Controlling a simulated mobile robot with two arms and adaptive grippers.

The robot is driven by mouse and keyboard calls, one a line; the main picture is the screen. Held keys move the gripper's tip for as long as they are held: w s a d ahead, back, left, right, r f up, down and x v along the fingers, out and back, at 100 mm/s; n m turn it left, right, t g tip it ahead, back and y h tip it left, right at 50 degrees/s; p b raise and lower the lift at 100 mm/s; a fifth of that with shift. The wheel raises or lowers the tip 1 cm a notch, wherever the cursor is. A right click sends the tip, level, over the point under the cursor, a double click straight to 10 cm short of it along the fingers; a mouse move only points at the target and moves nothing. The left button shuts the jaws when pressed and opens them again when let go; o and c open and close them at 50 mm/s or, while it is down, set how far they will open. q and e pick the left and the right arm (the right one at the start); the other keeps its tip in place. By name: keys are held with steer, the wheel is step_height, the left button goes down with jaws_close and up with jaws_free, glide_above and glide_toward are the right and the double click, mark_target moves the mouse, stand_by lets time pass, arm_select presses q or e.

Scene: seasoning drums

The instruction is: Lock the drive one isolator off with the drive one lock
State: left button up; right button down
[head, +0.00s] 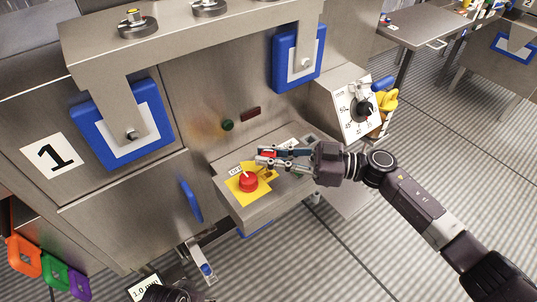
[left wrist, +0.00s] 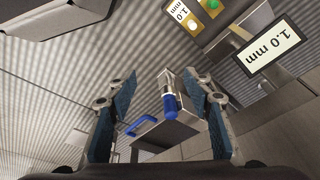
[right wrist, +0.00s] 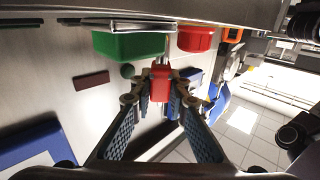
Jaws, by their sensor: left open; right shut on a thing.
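The drive one isolator (head: 248,184) is a red rotary knob on a yellow plate, on a steel box at the front of the machine marked 1. An OFF label stands beside it. My right gripper (head: 264,157) is shut on a small red lock (right wrist: 160,82), just behind and above the knob in the head view. The lock is partly hidden by the fingers in the head view (head: 268,154). I cannot tell whether it touches the isolator. My left gripper (left wrist: 154,88) is open with nothing between its fingers, low in front of the machine.
A grey control box with a black dial (head: 363,108) and a yellow part (head: 385,103) stands right of the isolator box. Blue-framed guards (head: 91,121) hang on the machine front. Orange (head: 24,256), green and purple pieces are at lower left. Open ribbed floor lies to the right.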

arm_select(q)
steer(key=shift+r, duration=0.1)
stand_by(0.5)
steer(key=shift+s, duration=0.1)
arm_select(e)
steer(key=shift+p, duration=0.35)
arm_select(q)
steer(key=f, duration=0.3)
steer(key=shift+s, duration=0.35)
arm_select(e)
steer(key=shift+f, duration=0.35)
arm_select(q)
steer(key=shift+w+r, duration=0.25)
steer(key=shift+r, duration=0.5)
arm_select(e)
steer(key=shift+f, duration=0.1)
